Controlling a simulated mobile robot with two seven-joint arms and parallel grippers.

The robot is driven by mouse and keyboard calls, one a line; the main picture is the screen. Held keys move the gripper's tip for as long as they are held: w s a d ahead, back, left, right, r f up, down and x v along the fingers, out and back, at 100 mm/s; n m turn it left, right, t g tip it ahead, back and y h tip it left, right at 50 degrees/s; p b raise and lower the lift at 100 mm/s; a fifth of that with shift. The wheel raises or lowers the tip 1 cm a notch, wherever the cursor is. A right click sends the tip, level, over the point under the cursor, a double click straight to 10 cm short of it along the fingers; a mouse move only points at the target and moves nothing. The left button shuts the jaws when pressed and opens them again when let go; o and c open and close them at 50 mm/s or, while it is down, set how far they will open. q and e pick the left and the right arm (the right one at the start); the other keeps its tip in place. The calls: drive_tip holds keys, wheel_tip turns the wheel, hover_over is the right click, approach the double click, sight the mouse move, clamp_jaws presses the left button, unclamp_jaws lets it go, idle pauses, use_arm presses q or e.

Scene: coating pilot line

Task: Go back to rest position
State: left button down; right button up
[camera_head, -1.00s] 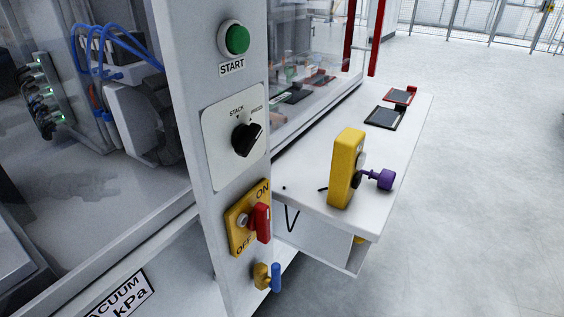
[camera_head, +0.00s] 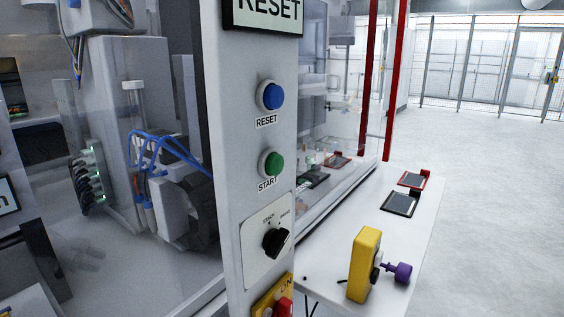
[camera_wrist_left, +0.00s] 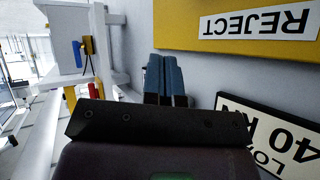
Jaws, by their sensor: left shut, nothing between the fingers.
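My left gripper (camera_wrist_left: 166,78) shows in the left wrist view with its two blue fingers together and nothing between them. It is close to a pale panel that carries a yellow REJECT sign (camera_wrist_left: 240,28) and a white label with a black border (camera_wrist_left: 275,135). The gripper appears apart from the signs, though the exact gap is hard to judge. Neither gripper shows in the head view. My right gripper is not in any frame.
In the head view a post carries a blue RESET button (camera_head: 271,95), a green START button (camera_head: 272,164) and a black selector knob (camera_head: 275,241). A white shelf (camera_head: 335,235) bears a yellow block (camera_head: 363,262) with a purple knob (camera_head: 402,271). The floor at right is clear.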

use_arm(q)
wheel_tip(320, 180, up, 8)
drive_tip(key=s+n+p, duration=0.1)
drive_tip(key=p, duration=1.1)
drive_tip(key=shift+s+a, duration=0.15)
drive_tip(key=shift+a, duration=0.2)
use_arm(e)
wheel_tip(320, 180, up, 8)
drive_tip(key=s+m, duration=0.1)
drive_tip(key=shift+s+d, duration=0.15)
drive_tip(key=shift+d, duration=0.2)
use_arm(q)
drive_tip(key=shift+f, duration=0.1)
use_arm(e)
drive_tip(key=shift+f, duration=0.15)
